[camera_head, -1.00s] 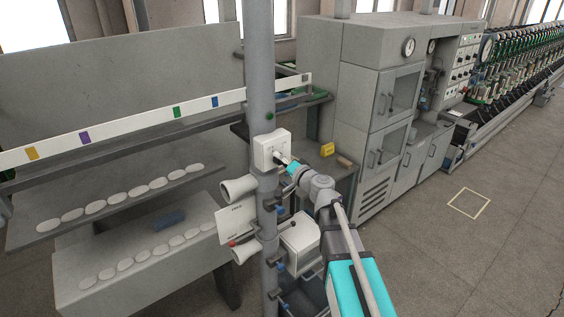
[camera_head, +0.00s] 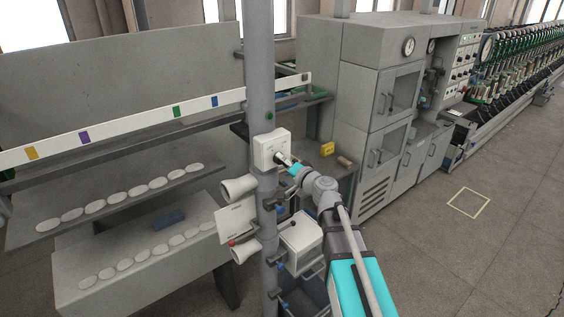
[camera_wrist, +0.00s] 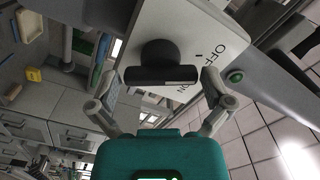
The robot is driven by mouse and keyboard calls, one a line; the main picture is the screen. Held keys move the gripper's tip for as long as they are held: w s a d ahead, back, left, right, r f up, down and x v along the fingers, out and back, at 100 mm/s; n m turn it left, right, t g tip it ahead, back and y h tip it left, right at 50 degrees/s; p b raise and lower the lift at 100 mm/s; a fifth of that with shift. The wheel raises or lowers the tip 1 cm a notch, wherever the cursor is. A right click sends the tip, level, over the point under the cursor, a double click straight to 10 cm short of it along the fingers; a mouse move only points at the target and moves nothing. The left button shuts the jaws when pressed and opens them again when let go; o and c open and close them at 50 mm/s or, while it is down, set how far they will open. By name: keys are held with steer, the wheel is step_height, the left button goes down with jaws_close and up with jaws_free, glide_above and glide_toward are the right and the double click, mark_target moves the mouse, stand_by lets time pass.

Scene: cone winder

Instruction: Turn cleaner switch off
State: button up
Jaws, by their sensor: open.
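The cleaner switch is a black rotary knob (camera_wrist: 160,57) with a bar handle, on a white box (camera_head: 265,152) fixed to a grey pole. The wrist view shows the box face (camera_wrist: 200,22) with the printed words OFF and ON. The bar lies level across the picture there, its right end near the ON lettering. My gripper (camera_wrist: 163,77) is open, with one finger on each side of the bar. I cannot tell whether the fingers touch it. In the head view my gripper (camera_head: 284,160) is at the box front and hides the knob.
The grey pole (camera_head: 261,60) also carries a green button (camera_wrist: 235,77), white cones (camera_head: 238,187) and a lower white box (camera_head: 301,243). A shelf with a yellow block (camera_head: 327,149) stands behind. Grey cabinets (camera_head: 372,55) are further right. Floor at right is clear.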

steer(key=v, duration=1)
steer(key=shift+s+d, duration=0.25)
steer(key=s+a+f+n+g+h+b, duration=0.1)
steer(key=s+f+n+g+b, duration=0.15)
steer(key=f, duration=0.45)
steer(key=s+a+f+n+g+b, duration=0.1)
steer(key=s+f+g+b, duration=0.2)
steer(key=f, duration=0.4)
steer(key=s+a+f+n+g+h+b, duration=0.1)
steer(key=a+f+n+g+b, duration=0.2)
steer(key=f, duration=0.4)
steer(key=s+d+f+g+h+b, duration=0.3)
steer(key=s+d+f+h+b, duration=0.1)
steer(key=f, duration=0.3)
steer(key=s+d+f+m+g+h+b, duration=0.1)
steer(key=s+d+f+g+h+b, duration=0.2)
steer(key=d+f, duration=0.4)
steer(key=s+f+h+b, duration=0.1)
steer(key=s+b, duration=0.1)
steer(key=shift+s, duration=0.3)
steer(key=shift+m+g, duration=0.25)
